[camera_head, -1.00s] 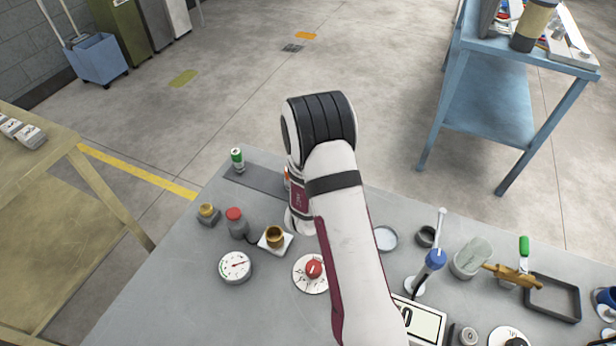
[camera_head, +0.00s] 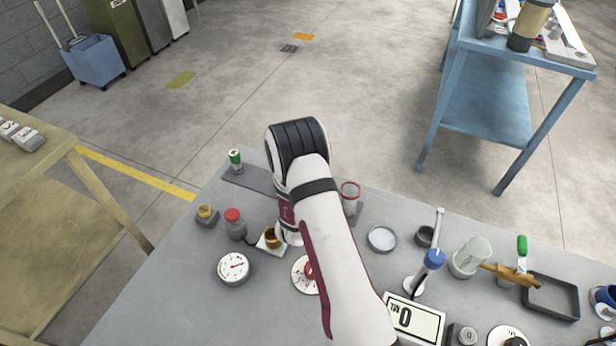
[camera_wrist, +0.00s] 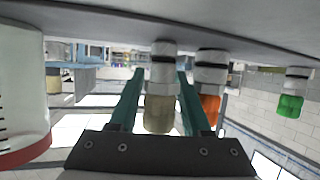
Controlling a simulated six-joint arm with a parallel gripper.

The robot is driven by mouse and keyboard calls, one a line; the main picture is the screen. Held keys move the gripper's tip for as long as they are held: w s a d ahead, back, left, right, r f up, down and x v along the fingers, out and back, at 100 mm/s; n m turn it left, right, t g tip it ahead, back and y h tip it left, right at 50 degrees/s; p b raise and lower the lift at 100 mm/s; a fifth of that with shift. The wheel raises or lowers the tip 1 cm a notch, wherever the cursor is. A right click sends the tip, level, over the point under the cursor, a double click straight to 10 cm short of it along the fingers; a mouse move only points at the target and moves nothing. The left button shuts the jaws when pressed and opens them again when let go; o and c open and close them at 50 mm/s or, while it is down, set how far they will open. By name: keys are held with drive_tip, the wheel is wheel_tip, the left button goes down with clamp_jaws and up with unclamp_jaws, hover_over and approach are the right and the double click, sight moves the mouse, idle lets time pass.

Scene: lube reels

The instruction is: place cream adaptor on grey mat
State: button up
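The cream adaptor (camera_wrist: 160,90), a small cylinder with a cream end, a white part and a black band, shows in the wrist view, where the picture is upside down. My gripper (camera_wrist: 160,74) is open, with its teal fingers on either side of the adaptor and small gaps visible. In the head view my arm hides both gripper and adaptor. A dark grey strip (camera_head: 248,178) lies at the table's far left edge. A small grey patch (camera_head: 355,213) shows beside my arm under a red-rimmed beaker. I cannot tell which is the grey mat.
An orange-ended adaptor (camera_wrist: 211,85) stands close beside the right finger. A green-ended one (camera_head: 235,160) stands on the strip. The red-rimmed beaker (camera_head: 350,196) is near my arm. A gauge (camera_head: 233,268), red-capped bottle (camera_head: 235,222) and brass cup (camera_head: 273,238) stand at the left.

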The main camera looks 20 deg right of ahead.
drive_tip(key=shift+r, duration=0.2)
drive_tip(key=v, duration=1.1)
drive_tip(key=shift+s+a+r, duration=0.15)
drive_tip(key=shift+s, duration=0.15)
drive_tip(key=shift+a+r+g, duration=0.15)
drive_tip(key=shift+r+g, duration=0.15)
drive_tip(key=s+a+r+g+y, duration=0.6)
drive_tip(key=s+a+r+y, duration=0.2)
drive_tip(key=s+a, duration=0.1)
drive_tip(key=s+r+g, duration=0.2)
drive_tip(key=s+r, duration=0.1)
drive_tip(key=s, duration=0.7)
drive_tip(key=s+r+g, duration=0.3)
drive_tip(key=s+r, duration=0.1)
drive_tip(key=s, duration=0.5)
drive_tip(key=shift+s+a+y, duration=0.2)
drive_tip(key=shift+s+y, duration=0.1)
drive_tip(key=shift+s, duration=0.1)
